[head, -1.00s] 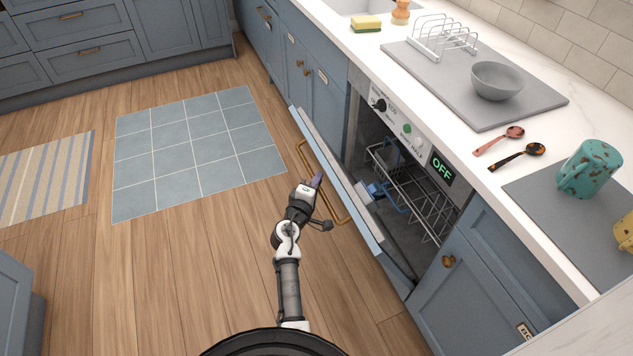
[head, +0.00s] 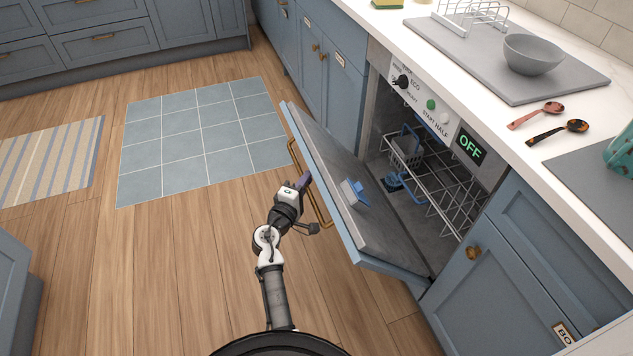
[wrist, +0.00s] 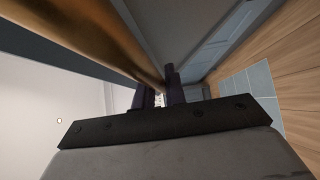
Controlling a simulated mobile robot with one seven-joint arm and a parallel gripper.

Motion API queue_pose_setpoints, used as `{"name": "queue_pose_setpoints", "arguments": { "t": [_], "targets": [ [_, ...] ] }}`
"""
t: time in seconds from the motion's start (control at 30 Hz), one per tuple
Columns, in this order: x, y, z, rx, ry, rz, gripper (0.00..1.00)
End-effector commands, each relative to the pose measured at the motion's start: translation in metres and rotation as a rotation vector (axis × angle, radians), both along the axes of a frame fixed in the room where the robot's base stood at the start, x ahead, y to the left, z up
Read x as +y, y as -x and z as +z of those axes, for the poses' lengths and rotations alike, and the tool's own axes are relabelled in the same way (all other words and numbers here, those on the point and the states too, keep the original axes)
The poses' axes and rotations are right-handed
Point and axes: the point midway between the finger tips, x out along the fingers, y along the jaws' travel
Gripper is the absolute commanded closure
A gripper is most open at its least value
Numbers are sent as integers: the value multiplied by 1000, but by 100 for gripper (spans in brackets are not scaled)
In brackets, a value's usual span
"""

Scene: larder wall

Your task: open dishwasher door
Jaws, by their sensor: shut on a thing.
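The dishwasher door (head: 350,190) is blue outside and grey inside. It is tilted down from the top, partly open, and a gap shows the interior. A brass bar handle (head: 322,207) runs along its outer face. My gripper (head: 305,180) is at the middle of this handle, and its fingers are shut on it. The fingertips are partly hidden in the head view. In the wrist view the handle (wrist: 95,35) runs diagonally to the dark fingers (wrist: 158,95). A blue-and-white detergent dispenser (head: 354,193) is on the door's inner face.
The worktop above holds a bowl (head: 533,54) and two spoons. The wooden floor (head: 180,260) left of the door is clear.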

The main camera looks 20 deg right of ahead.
Motion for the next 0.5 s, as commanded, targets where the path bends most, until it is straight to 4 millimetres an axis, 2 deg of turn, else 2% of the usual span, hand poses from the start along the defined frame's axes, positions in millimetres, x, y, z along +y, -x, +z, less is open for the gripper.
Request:
{"name": "queue_pose_setpoints", "arguments": {
  "t": [0.03,0.13,0.5],
  "targets": [
    [8,-1,-14,1,-4,6,100],
    [16,0,-20,1,-4,5,100],
    [22,1,-21,1,-4,1,100]
  ]
}}
